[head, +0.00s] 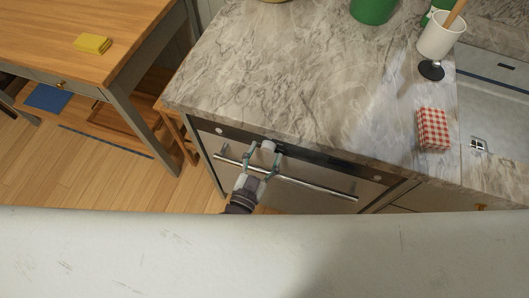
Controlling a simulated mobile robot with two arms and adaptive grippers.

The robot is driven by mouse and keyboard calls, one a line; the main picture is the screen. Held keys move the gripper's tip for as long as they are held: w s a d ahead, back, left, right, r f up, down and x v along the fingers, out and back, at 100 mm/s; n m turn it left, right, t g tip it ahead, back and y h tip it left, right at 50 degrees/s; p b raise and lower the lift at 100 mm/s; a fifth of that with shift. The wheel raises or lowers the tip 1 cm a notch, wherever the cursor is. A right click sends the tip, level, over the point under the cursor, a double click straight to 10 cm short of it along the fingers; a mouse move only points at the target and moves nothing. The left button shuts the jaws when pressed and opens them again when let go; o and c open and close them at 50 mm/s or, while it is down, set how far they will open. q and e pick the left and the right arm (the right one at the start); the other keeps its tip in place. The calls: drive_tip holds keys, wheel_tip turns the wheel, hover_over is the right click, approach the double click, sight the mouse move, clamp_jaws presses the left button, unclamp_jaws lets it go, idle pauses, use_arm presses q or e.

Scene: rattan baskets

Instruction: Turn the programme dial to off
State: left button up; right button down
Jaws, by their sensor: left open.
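The programme dial (268,146) is a small pale knob on the dark control strip at the top of the appliance (311,198), just under the counter edge. My left gripper (265,153) is open, with its two fingers pointing up at the dial, one on each side of it. I cannot tell whether the fingers touch the dial. The dial's marking is too small to read. My right gripper is not in view.
A wooden table (100,30) with a yellow sponge (92,43) stands at left.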

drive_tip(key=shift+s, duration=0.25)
use_arm(q)
drive_tip(key=c, duration=1.1)
drive_tip(key=shift+c, duration=0.2)
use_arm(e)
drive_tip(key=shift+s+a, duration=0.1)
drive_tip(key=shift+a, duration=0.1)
